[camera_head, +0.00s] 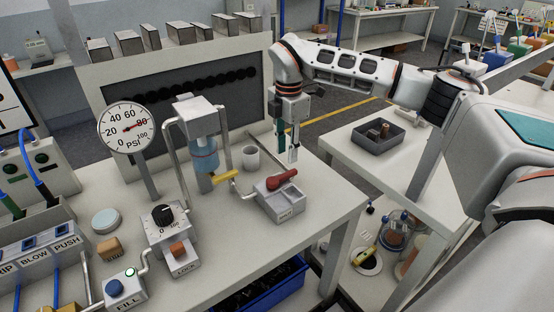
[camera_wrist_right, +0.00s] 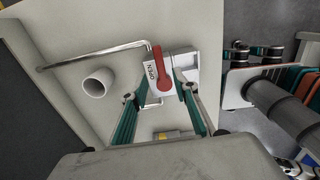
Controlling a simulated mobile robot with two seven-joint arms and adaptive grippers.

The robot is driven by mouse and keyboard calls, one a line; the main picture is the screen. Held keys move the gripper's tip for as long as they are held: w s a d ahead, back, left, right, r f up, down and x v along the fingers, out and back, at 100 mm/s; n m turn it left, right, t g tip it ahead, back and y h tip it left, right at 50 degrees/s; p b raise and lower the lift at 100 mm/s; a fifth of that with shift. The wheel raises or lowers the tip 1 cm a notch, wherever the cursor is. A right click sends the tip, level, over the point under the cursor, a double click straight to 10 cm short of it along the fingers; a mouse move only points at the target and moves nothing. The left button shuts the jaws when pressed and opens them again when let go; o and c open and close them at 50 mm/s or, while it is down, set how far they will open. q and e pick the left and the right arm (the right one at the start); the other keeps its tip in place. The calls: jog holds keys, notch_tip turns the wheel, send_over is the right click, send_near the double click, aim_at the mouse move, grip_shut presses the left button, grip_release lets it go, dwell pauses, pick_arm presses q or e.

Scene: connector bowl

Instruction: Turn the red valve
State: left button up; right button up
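The red valve (camera_head: 283,179) is a red lever handle on top of a small light grey box (camera_head: 286,205) with a label on its front face. My right gripper (camera_head: 288,152) points down just above the valve, its fingers spread apart. In the right wrist view the red valve (camera_wrist_right: 163,88) lies between the two teal-padded fingers of my right gripper (camera_wrist_right: 161,80), with gaps on both sides, so nothing is held. The word OPEN is readable beside the handle there. My left gripper is in neither view.
A white cup (camera_head: 251,157) stands behind and left of the valve. A metal pipe and yellow lever (camera_head: 224,177) are left of it, near a blue-tinted cylinder (camera_head: 204,154). A pressure gauge (camera_head: 126,128) stands farther left. The bench's right edge is close; a grey tray (camera_head: 377,136) sits on another table.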

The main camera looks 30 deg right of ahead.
aim_at(286, 173)
jog(key=shift+w+d+f, duration=0.1)
jog(key=shift+w+f, duration=0.1)
jog(key=shift+f, duration=0.1)
jog(key=f, duration=0.5)
jog(key=shift+s+f+p, duration=0.25)
jog(key=shift+f+p, duration=0.05)
jog(key=shift+p, duration=0.1)
jog(key=shift+f, duration=0.75)
jog(key=c, duration=0.8)
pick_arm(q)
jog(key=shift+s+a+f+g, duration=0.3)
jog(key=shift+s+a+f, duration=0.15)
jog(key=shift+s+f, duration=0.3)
pick_arm(e)
grip_shut()
